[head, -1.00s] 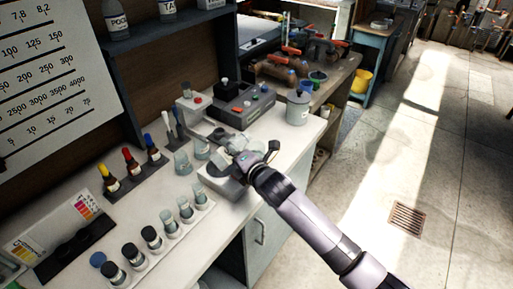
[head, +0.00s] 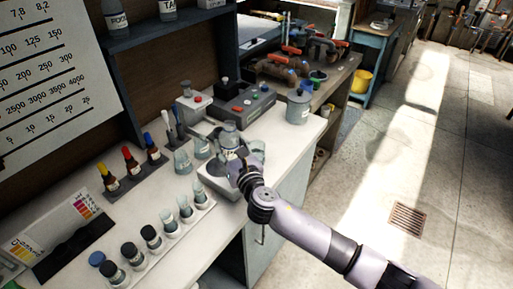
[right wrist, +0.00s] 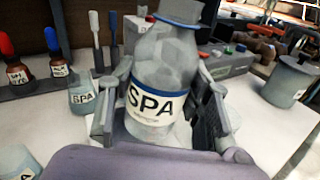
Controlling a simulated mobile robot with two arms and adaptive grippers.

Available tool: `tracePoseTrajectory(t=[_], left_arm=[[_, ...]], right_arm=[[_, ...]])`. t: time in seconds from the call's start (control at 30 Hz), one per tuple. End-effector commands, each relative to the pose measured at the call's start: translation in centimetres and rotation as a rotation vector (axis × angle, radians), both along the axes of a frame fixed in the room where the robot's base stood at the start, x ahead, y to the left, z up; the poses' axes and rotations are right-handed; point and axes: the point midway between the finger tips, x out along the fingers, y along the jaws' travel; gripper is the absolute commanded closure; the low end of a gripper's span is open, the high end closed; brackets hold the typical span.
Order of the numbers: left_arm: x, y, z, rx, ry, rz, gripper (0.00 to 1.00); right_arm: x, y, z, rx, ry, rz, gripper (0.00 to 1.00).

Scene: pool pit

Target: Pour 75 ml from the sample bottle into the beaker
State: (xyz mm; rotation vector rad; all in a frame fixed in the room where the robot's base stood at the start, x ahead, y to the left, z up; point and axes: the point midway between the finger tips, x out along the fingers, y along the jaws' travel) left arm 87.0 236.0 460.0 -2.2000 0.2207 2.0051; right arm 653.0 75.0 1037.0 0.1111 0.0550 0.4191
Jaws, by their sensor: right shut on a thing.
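The sample bottle (right wrist: 160,75), clear with a blue-edged SPA label and a grey-blue top, stands between the fingers of my right gripper (right wrist: 160,118) in the right wrist view. The gripper is shut on it. In the head view the bottle (head: 229,136) is near upright above a grey bench device (head: 217,186), with my right gripper (head: 238,168) at its near side. A clear vessel (head: 258,149) shows just right of the bottle, partly hidden by it and the gripper; I cannot tell if it is the beaker. My left gripper is not in view.
A small SPA-labelled cup (right wrist: 82,97) stands left of the bottle, with another vessel (head: 202,147) near it. A rack of vials (head: 160,235), dropper bottles (head: 131,160), a grey control box (head: 242,103) and a lidded canister (head: 298,106) stand around on the white bench.

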Motion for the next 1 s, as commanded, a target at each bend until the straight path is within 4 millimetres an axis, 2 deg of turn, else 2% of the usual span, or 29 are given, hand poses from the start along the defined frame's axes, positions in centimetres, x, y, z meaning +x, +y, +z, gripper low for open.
tracePoseTrajectory(t=[0.27,1.0], left_arm=[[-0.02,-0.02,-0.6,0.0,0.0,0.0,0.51],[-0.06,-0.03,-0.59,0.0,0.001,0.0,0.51]], right_arm=[[-0.18,0.23,-0.3,-0.095,-0.076,0.001,0.92],[-0.18,0.22,-0.27,-0.097,-0.076,0.001,0.92]])
